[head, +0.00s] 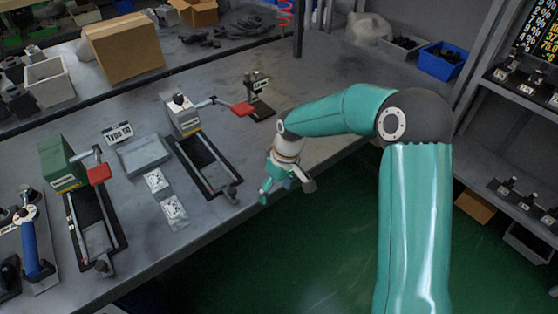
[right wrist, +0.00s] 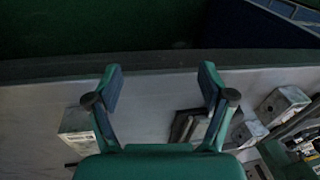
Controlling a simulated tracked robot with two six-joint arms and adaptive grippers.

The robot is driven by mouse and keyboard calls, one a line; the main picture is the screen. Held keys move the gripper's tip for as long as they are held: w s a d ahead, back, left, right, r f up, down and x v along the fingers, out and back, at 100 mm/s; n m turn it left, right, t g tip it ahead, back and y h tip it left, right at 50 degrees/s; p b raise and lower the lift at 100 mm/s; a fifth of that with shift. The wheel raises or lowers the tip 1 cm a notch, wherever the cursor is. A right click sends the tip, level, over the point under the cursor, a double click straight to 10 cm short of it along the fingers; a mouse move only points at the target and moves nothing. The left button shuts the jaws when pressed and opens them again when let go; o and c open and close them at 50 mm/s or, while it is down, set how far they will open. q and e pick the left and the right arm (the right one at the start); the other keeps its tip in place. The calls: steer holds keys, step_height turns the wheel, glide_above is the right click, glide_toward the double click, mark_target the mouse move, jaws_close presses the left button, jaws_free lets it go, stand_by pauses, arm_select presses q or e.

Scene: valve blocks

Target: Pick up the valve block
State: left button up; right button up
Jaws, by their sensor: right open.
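My right gripper (head: 286,188) hangs over the front edge of the grey bench, empty, with its fingers spread apart. In the right wrist view the open fingers (right wrist: 161,82) have nothing between them. A silver-grey block with a dark knob (head: 182,115) sits in a black fixture on the bench, left of the gripper and apart from it. A green block (head: 62,163) sits in a similar fixture farther left. Small black valve-like blocks with white labels (head: 503,75) stand on the right shelf. I cannot tell which one is the task's valve block. My left gripper is not in view.
Red-handled clamps (head: 243,108) stick out beside the fixtures. A grey tray (head: 145,155) and small bagged parts (head: 173,211) lie between them. A cardboard box (head: 124,47) and a blue bin (head: 442,62) stand farther back. The bench (head: 325,90) is clear behind the right gripper.

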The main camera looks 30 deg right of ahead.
steer(key=w+d+r+m+t+h+b, duration=0.1)
steer(key=w+d+r+t, duration=0.1)
steer(key=d+r, duration=0.35)
steer(key=w+d+r+t+h+b, duration=0.1)
steer(key=d+r+t, duration=0.15)
steer(key=r, duration=0.65)
steer(key=shift+g, duration=0.35)
steer(key=x, duration=1)
steer(key=shift+w+d+f, duration=0.1)
steer(key=shift+w+d, duration=0.3)
steer(key=shift+w, duration=0.1)
steer(key=shift+p+x, duration=0.5)
steer(key=shift+x, duration=2.2)
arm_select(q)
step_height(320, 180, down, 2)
arm_select(e)
steer(key=shift+s, duration=0.25)
steer(key=shift+c, duration=0.3)
steer(key=c, duration=1.3)
jaws_close()
steer(key=shift+w, duration=0.1)
